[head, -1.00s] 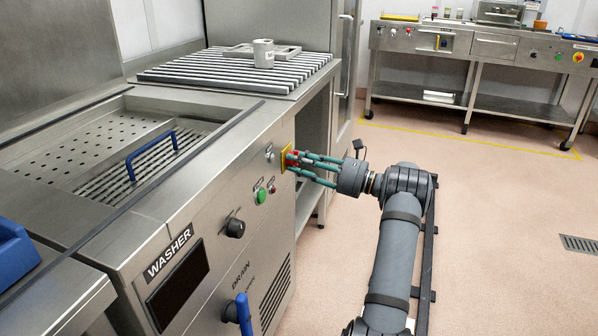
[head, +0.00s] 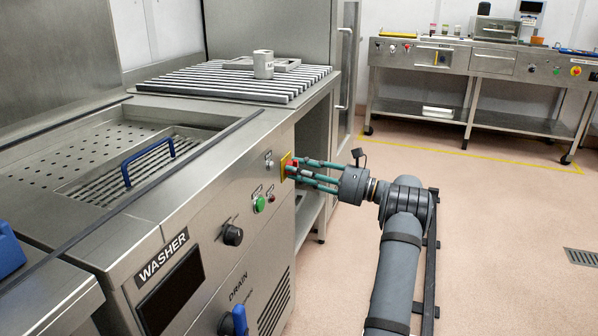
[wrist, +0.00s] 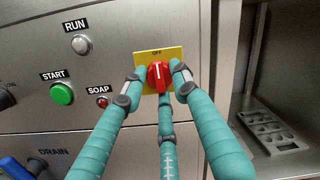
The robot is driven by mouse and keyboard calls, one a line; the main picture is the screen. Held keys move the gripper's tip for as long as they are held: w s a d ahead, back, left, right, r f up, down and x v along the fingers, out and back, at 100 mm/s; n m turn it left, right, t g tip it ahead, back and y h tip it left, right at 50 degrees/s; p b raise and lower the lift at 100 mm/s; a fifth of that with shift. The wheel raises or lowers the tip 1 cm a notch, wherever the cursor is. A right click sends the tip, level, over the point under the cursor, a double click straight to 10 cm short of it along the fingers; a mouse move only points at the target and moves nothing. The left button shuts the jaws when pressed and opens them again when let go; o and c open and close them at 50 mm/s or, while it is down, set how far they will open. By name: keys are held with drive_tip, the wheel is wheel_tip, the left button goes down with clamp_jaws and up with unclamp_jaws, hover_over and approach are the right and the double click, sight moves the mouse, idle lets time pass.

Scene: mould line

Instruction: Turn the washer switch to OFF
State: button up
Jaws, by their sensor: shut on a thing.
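The washer switch is a red knob (wrist: 158,77) on a yellow plate (wrist: 144,60) marked OFF at its top edge. A pale mark on the knob points roughly up toward OFF; its exact angle is hard to tell. My gripper (head: 297,169) has teal fingers closed around the knob, one on each side and one below, in the wrist view (wrist: 159,85). In the head view the fingers hide most of the knob, and the yellow plate (head: 285,165) shows behind them on the washer front.
The green START button (wrist: 62,94), red SOAP button (wrist: 102,102) and RUN button (wrist: 81,45) are left of the plate. A black knob (head: 232,234) and blue DRAIN handle (head: 239,319) are nearer. An open bay lies right of the panel; the floor at right is clear.

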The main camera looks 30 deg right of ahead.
drive_tip(key=shift+f, duration=0.15)
drive_tip(key=o, duration=1.1)
drive_tip(key=shift+o, duration=0.2)
drive_tip(key=v, duration=1.2)
drive_tip(key=shift+w, duration=0.1)
drive_tip(key=x, duration=1.2)
drive_tip(key=shift+m+p, duration=0.3)
